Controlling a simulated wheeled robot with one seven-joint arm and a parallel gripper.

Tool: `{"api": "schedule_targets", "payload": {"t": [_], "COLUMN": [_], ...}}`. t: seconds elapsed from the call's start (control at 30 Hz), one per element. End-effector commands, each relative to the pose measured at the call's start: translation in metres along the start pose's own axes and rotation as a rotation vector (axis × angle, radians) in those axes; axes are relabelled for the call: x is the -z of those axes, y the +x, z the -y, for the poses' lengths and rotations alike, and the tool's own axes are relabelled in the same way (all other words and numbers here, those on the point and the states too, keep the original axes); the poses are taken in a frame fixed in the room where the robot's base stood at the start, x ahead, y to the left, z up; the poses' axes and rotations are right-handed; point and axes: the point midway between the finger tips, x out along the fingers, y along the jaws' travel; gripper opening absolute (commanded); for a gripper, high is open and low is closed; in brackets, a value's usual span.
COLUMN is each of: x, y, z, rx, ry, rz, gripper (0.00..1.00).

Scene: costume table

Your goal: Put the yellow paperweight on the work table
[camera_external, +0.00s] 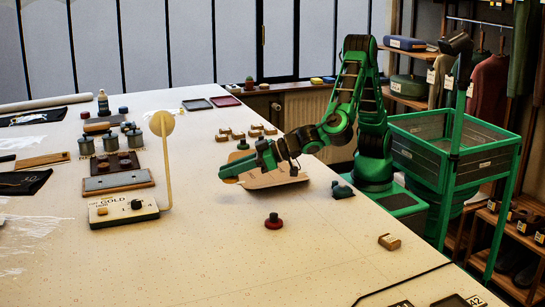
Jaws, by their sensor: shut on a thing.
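My gripper (236,172) reaches left over the large pale work table (220,245), low above a tan curved board (278,181). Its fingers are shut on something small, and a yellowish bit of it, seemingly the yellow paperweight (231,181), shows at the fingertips. The fingers hide most of it. I cannot tell whether it touches the table.
A red knobbed weight (273,222) stands in front of my gripper. A box marked GOLD (123,210) with an upright arm and round disc stands at left. Small wooden blocks (254,131) lie behind. A green-framed cart (450,150) stands at right. The front middle is mostly clear.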

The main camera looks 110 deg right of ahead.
Motion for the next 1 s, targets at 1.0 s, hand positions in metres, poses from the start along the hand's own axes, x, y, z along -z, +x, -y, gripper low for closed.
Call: {"api": "schedule_targets", "payload": {"t": [1.0], "x": [-0.052], "y": [0.085], "z": [-0.035], "rx": [0.002], "ry": [0.001], "rz": [-0.001], "gripper": [0.0]}}
